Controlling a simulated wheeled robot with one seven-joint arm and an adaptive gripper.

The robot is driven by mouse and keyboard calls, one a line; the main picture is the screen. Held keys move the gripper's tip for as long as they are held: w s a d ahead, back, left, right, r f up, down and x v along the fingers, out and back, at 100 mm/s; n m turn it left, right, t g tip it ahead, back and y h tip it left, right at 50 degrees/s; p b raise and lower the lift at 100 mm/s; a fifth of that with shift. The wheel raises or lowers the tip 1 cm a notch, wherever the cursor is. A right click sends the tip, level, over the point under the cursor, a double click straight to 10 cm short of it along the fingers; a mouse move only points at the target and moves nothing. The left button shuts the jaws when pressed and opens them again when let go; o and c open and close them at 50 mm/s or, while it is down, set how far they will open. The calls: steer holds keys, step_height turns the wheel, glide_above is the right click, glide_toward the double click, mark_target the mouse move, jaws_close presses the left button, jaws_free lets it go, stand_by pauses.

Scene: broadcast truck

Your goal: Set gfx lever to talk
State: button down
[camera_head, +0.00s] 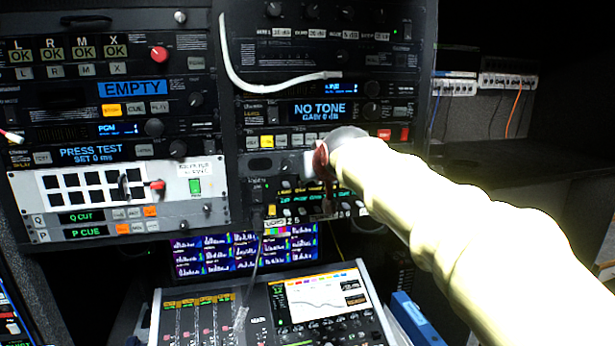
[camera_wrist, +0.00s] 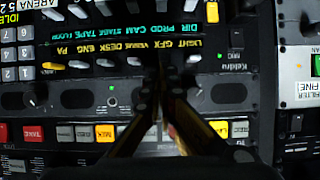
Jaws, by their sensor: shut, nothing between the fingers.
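The intercom panel (camera_head: 290,190) with small levers in rows sits low in the right rack, partly hidden behind my gripper. In the wrist view the panel appears upside down, with green and yellow labels. The yellow GFX label (camera_wrist: 163,44) stands between the LIGHT and VENUE labels. My gripper (camera_wrist: 163,78) is shut and empty, its dark fingertips close to the panel just by the GFX column. The fingertips cover the spot of the GFX lever, so its position and any contact cannot be told. In the head view my gripper (camera_head: 324,168) is in front of the panel.
A lit orange lever (camera_wrist: 53,66) sits in the same row. A keypad (camera_wrist: 15,55) and button row (camera_wrist: 80,133) flank the panel. A white cable (camera_head: 228,65) hangs over the upper rack. A mixing console (camera_head: 255,310) juts out below.

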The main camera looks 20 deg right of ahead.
steer(key=s+r+p, duration=0.1)
steer(key=s+r, duration=0.7)
steer(key=s, duration=0.1)
steer(key=shift+r+p, duration=0.3)
steer(key=shift+r, duration=0.1)
steer(key=c, duration=2.4)
jaws_free()
steer(key=shift+s+r, duration=0.5)
steer(key=shift+r, duration=0.05)
steer(key=shift+o, duration=0.5)
steer(key=shift+s+f, duration=0.15)
steer(key=shift+s, duration=0.15)
steer(key=shift+o, duration=0.8)
steer(key=f, duration=0.3)
steer(key=f+p, duration=0.1)
steer(key=shift+s+a+f, duration=0.1)
steer(key=shift+s+f, duration=0.3)
steer(key=w+f+t+p, duration=0.1)
steer(key=w+f+t, duration=0.2)
steer(key=f, duration=1)
steer(key=w+r, duration=0.1)
steer(key=w, duration=0.1)
steer(key=w+r+t+p, duration=0.1)
steer(key=w, duration=0.2)
steer(key=w+r+t, duration=0.1)
steer(key=w, duration=0.2)
steer(key=shift+w+a+r+p, duration=0.2)
steer(key=shift+r+p, duration=0.15)
steer(key=shift+p, duration=0.05)
